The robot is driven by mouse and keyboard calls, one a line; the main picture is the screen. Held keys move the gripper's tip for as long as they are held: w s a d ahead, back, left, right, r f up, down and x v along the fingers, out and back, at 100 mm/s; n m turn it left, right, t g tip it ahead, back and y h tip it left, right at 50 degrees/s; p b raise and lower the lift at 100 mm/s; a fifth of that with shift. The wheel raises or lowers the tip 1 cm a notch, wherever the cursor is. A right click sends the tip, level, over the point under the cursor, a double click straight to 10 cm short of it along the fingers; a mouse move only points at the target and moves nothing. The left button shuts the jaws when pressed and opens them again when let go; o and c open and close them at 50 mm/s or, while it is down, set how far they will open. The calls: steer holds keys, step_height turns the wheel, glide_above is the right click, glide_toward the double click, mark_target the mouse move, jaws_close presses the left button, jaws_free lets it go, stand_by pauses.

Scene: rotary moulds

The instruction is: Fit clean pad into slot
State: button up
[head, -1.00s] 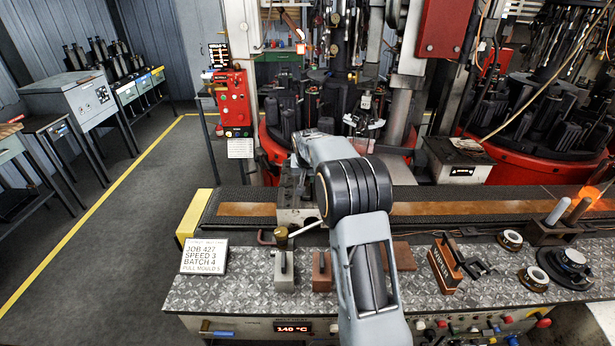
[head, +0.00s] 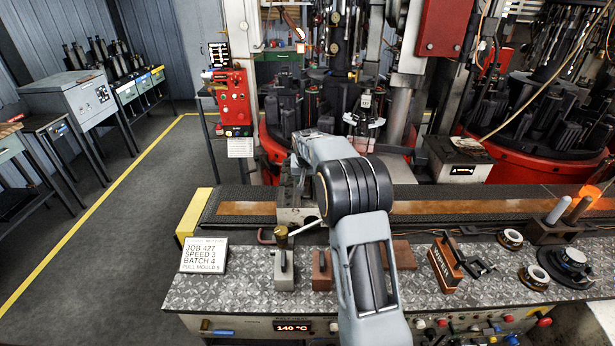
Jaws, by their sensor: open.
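My arm reaches up from the front edge and bends over the bench. Its far end points down behind the elbow, and my gripper is hidden there. A grey block with an upright handle (head: 284,272) and a smaller brown block (head: 321,272) stand on the patterned metal bench left of my arm. A flat brown piece (head: 402,256) lies just right of my arm, partly covered by it. I cannot tell which of these is the clean pad. The slot cannot be made out. A grey metal fixture (head: 300,215) sits at the belt's near edge, partly behind my arm.
A job sign (head: 205,256) stands at the bench's left end. The conveyor runs behind.

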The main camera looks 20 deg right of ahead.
steer(key=b+v, duration=0.2)
steer(key=v, duration=1.2)
steer(key=s+a+f+n, duration=0.1)
steer(key=s+a+f, duration=0.1)
steer(key=s, duration=0.7)
steer(key=s+a+f+n+y, duration=0.1)
steer(key=s+a, duration=0.4)
steer(key=s, duration=0.5)
steer(key=s+a+f+n, duration=0.2)
steer(key=s+f, duration=0.3)
steer(key=s, duration=0.5)
steer(key=shift+a+f+n+y, duration=0.15)
steer(key=shift+a+n+y, duration=0.2)
steer(key=shift+a, duration=0.45)
steer(key=shift+c, duration=0.3)
steer(key=shift+c, duration=0.3)
steer(key=shift+d, duration=0.15)
